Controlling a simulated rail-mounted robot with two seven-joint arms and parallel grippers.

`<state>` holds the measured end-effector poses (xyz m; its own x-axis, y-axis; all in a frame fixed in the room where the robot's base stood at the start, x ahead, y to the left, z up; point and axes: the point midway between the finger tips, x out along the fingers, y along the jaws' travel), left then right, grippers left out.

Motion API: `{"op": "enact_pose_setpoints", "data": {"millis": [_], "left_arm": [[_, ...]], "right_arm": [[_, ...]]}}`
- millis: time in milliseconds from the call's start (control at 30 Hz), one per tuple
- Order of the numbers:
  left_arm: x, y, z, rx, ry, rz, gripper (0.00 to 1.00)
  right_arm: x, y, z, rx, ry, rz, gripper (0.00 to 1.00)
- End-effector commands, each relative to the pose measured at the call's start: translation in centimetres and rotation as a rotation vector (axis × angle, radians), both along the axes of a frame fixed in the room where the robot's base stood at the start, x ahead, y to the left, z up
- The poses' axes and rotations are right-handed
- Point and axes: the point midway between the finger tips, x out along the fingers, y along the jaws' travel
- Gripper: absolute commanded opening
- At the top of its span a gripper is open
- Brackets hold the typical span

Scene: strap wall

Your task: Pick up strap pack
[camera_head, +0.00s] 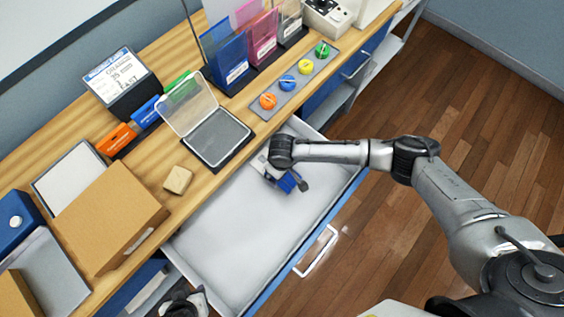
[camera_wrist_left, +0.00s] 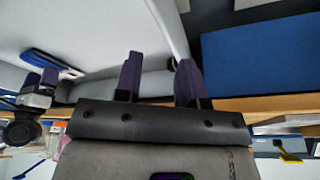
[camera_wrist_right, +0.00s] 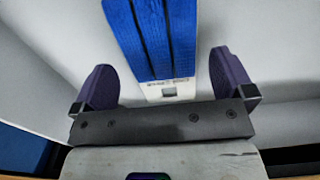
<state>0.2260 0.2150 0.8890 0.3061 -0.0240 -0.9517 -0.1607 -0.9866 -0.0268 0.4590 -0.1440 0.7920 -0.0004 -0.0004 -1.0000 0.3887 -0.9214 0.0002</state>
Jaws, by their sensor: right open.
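The strap pack (camera_wrist_right: 155,40), blue straps on a white card, lies in the open white drawer (camera_head: 235,235). In the head view its blue end (camera_head: 287,184) shows beside my right gripper, which partly covers it. In the right wrist view my right gripper (camera_wrist_right: 165,80) is open, with the pack's card end in line with the gap between its fingers. My left gripper (camera_wrist_left: 158,80) is by the drawer's near-left end. Its fingers stand part-way apart beside a white drawer wall; I cannot tell whether they touch it. A blue striped item (camera_wrist_left: 50,62) shows beyond them.
The wooden counter (camera_head: 225,170) behind the drawer holds a clear-lidded box (camera_head: 217,137), a cardboard box (camera_head: 108,217), a small tan block (camera_head: 178,180) and a strip of coloured knobs (camera_head: 290,82). The drawer handle (camera_head: 318,252) sticks out in front. The drawer's middle is clear.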

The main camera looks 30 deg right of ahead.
Motion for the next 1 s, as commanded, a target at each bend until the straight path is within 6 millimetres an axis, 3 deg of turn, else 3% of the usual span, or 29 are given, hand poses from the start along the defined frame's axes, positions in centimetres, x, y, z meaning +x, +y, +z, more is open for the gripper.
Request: {"op": "enact_pose_setpoints", "data": {"millis": [200,567,933,1000], "left_arm": [[0.0,0.2,-0.9,0.007,-0.001,-0.004,0.36],[0.0,0.4,-1.0,0.014,0.0,-0.009,0.36],[0.0,0.2,-1.0,0.007,0.0,-0.004,0.36],[0.0,0.1,-0.9,0.004,-0.001,-0.003,0.36]], "right_arm": [[0.1,-0.1,-2.8,0.0,0.0,-0.001,1.0],[0.1,-0.1,-3.4,0.0,0.0,0.0,1.0],[0.1,-0.1,-3.4,0.0,0.0,0.0,0.67],[0.1,-0.1,-3.4,0.0,0.0,0.0,0.66]]}}
